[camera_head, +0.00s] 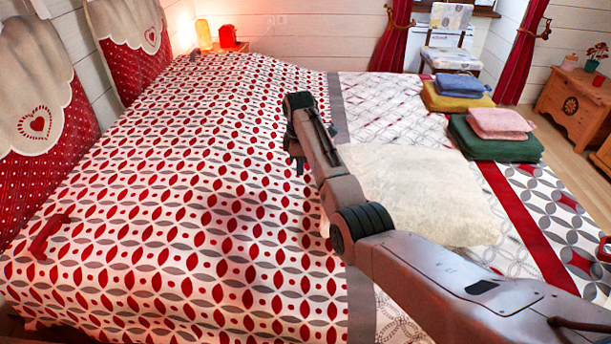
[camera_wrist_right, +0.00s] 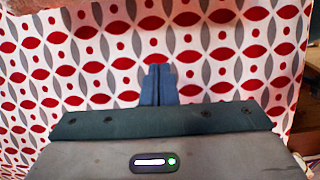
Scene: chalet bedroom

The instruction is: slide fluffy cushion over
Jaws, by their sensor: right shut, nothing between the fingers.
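The fluffy cushion (camera_head: 430,200) is cream white and lies flat on the right half of the bed in the head view. My right arm crosses in front of its left and lower parts and hides some of it. My right gripper (camera_head: 299,166) is over the red-and-white patterned cover, left of the cushion and apart from it. Its fingers (camera_wrist_right: 158,72) are shut together and empty, with only patterned cloth beyond them in the wrist view. How far they are above the cloth is hard to tell. My left gripper is not in view.
Folded pink (camera_head: 500,122), green (camera_head: 490,143), yellow (camera_head: 455,100) and blue (camera_head: 459,84) textiles lie beyond the cushion. A small red object (camera_head: 47,237) lies at the bed's left. The patterned cover (camera_head: 200,190) left of my gripper is mostly clear.

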